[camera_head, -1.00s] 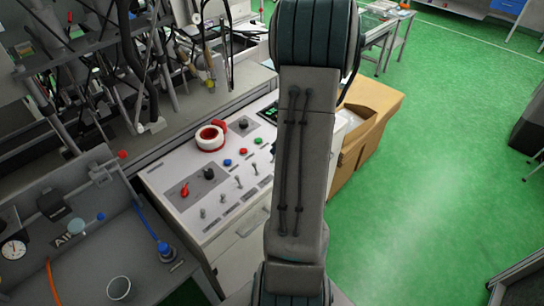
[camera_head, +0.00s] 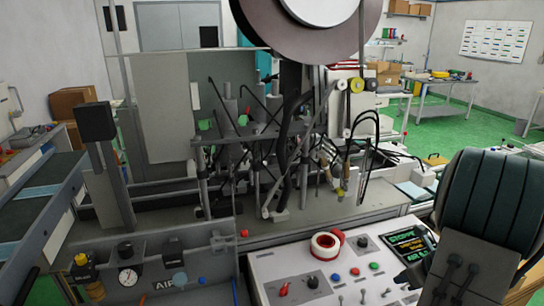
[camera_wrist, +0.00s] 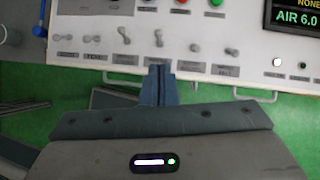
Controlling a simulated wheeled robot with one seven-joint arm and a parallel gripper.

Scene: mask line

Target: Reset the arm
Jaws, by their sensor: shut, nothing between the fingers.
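My gripper (camera_wrist: 158,84) shows in the wrist view with its two blue-grey fingers closed together and nothing between them. It points toward the front edge of the white control panel (camera_wrist: 120,20), and I cannot tell its exact distance from it. My arm (camera_head: 480,225) fills the lower right of the head view, bent at a dark ribbed joint. The fingers are not clearly visible in the head view.
A grey air unit (camera_head: 205,270) is left of the panel. Green floor (camera_head: 440,115) is open at far right.

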